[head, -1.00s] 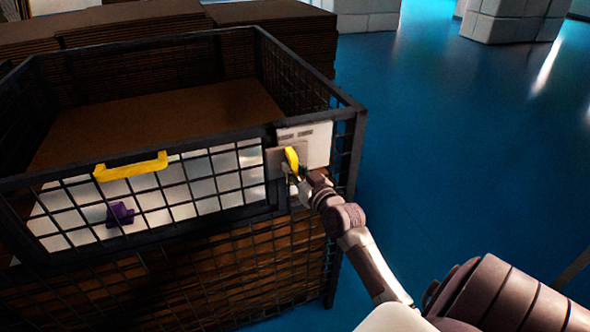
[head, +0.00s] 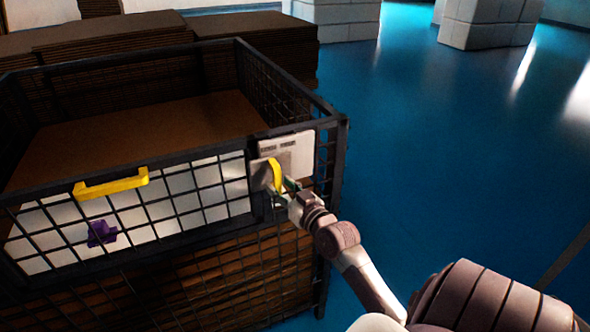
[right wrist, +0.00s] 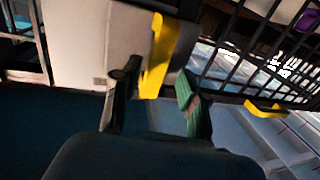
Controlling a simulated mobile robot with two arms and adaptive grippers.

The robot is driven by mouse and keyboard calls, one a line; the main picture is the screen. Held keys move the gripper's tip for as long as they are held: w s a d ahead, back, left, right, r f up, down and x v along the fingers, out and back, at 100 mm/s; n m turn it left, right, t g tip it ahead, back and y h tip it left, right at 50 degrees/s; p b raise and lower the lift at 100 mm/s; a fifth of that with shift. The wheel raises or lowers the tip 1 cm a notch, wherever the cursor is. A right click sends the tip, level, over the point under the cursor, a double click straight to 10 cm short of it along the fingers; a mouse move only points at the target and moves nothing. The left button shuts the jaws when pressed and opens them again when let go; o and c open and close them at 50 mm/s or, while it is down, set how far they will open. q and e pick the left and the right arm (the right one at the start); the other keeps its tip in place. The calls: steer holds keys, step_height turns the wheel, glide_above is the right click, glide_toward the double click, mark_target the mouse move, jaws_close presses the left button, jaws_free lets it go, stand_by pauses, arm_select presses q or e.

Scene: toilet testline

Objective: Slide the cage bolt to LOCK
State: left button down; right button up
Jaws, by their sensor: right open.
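The cage bolt's yellow handle (head: 276,175) stands on a plate at the upper right corner of the wire cage's front (head: 262,206). It also shows large in the right wrist view (right wrist: 158,55). My right gripper (head: 287,188) is at the handle. In the right wrist view its fingers (right wrist: 157,88) are open, one on each side of the handle's lower end. I cannot tell whether either finger touches it. A pale label plate (head: 288,150) sits behind the bolt; its print is too small to read. My left gripper is out of view.
A yellow pull handle (head: 112,184) is on the cage front to the left. A purple piece (head: 101,233) shows behind the mesh. Stacked brown sheets (head: 150,40) stand behind the cage. The blue floor (head: 450,150) to the right is clear.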

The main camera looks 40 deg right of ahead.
steer(key=s+a, duration=0.1)
steer(key=s, duration=0.7)
steer(key=shift+s+a, duration=0.3)
steer(key=shift+s, duration=0.1)
